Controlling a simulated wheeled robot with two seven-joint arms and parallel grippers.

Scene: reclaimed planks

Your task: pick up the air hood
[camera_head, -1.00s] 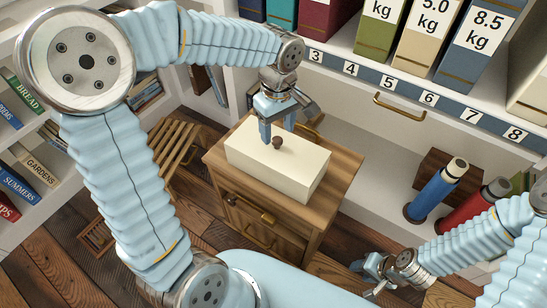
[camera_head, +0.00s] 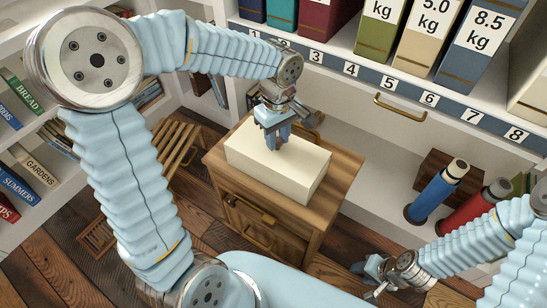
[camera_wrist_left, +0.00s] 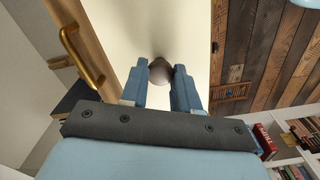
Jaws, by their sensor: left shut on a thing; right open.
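The air hood (camera_head: 300,178) appears to be the cream box-shaped cover on the small wooden cabinet. Its round brown knob (camera_wrist_left: 160,70) shows in the left wrist view. My left gripper (camera_head: 277,143) comes down from above onto the top of the hood and is shut on the knob, which its fingers hide in the head view. The hood sits level on the cabinet top. My right gripper (camera_head: 364,280) is open and empty, low at the lower right, well away from the hood.
The wooden cabinet (camera_head: 335,195) has a drawer and brass handles. A shelf with a numbered strip (camera_head: 400,84) stands behind it. Blue (camera_head: 436,190) and red (camera_head: 474,207) cylinders stand at right. A slatted wooden stool (camera_head: 172,150) is at left.

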